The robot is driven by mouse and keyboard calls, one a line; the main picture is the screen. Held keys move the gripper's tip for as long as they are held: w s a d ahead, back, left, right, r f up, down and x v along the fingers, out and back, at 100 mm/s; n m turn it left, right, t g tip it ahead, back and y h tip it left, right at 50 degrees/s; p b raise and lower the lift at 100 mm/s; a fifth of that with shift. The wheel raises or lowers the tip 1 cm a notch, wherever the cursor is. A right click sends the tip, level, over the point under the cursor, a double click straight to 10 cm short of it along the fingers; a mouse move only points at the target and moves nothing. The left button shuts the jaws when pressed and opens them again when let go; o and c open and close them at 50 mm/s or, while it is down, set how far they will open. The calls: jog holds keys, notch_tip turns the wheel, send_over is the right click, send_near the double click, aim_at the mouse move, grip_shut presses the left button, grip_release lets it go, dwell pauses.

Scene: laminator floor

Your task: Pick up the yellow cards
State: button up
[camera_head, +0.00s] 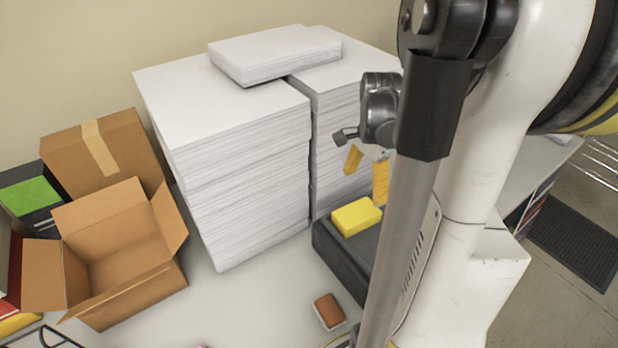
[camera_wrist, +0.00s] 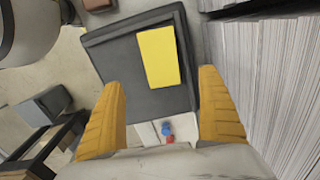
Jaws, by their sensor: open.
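The yellow cards (camera_head: 356,216) form a small yellow block lying on top of a dark grey box (camera_head: 337,260) beside the paper stacks. They also show in the wrist view (camera_wrist: 160,57), as a yellow rectangle on the dark box top (camera_wrist: 112,62). My gripper (camera_head: 368,170) is above the cards in the head view, its yellow fingers pointing down and apart. In the wrist view my gripper (camera_wrist: 165,108) is open and empty, with the cards ahead between the two fingers and not touched. My arm hides part of the dark box in the head view.
Tall white paper stacks (camera_head: 240,190) stand close behind and left of the box; their side also fills the right of the wrist view (camera_wrist: 265,70). An open cardboard box (camera_head: 125,285) is at the left. A brown-orange block (camera_head: 328,311) lies on the table in front.

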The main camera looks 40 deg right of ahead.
jog(key=b, duration=0.1)
send_over(357, 212)
jog(key=s, duration=0.1)
notch_tip(357, 212, down, 5)
jog(key=shift+d+r, duration=0.1)
jog(key=shift+d, duration=0.05)
jog(key=f, duration=0.2)
jog(key=f+b, duration=0.1)
jog(key=f, duration=0.1)
jog(key=w+f, duration=0.1)
jog(key=f, duration=0.1)
